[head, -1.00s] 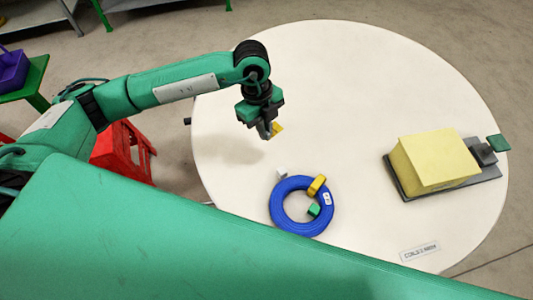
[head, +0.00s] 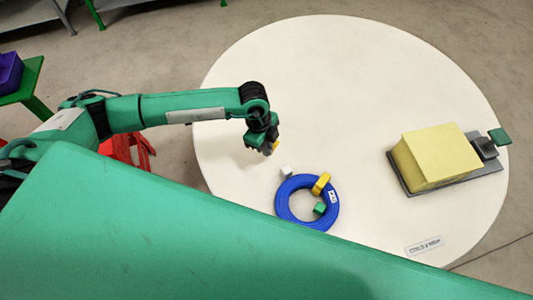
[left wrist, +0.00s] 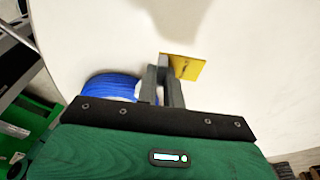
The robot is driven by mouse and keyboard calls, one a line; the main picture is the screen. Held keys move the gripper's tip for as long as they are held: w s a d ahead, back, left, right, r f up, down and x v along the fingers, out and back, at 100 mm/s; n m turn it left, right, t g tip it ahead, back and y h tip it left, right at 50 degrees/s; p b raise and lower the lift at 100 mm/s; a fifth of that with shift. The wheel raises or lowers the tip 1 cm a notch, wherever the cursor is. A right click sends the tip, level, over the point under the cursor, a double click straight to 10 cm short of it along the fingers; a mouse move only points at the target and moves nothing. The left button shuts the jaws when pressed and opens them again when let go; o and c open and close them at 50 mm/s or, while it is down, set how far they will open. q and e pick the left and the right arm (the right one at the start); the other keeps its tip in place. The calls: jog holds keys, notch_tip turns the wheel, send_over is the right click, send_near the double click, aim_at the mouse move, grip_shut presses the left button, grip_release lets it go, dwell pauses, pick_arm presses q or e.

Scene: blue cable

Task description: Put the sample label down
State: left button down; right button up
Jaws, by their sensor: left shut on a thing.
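The sample label (left wrist: 188,66) is a small yellow flat piece, held at the fingertips of my left gripper (left wrist: 168,72) in the left wrist view. The gripper is shut on the label. The blue cable (head: 284,207) lies coiled in a ring on the table, below and right of the gripper in the head view. It also shows in the left wrist view (left wrist: 108,87). My right gripper is out of view.
A yellow clamp-like piece (head: 321,184) sits on the coil, and a green block (head: 319,208) is at its inner edge. A white cube (head: 286,172) stands by it. A yellow block (head: 437,157) rests on a grey plate at right. A printed plate (head: 424,246) lies near the front edge. The table's middle is clear.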

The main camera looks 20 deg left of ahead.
aim_at(267, 162)
pick_arm(q)
jog(key=shift+f+p, duration=0.35)
jog(key=shift+f, duration=2.75)
jog(key=c, duration=1.5)
grip_release()
jog(key=shift+f, duration=0.1)
jog(key=r+b, duration=0.1)
jog(key=r, duration=0.3)
jog(key=a+r, duration=0.1)
jog(key=r, duration=0.3)
jog(key=a+r+b, duration=0.1)
jog(key=r, duration=0.3)
jog(key=shift+w+a+b, duration=0.15)
jog(key=shift+w+b, duration=0.05)
jog(key=shift+b, duration=0.1)
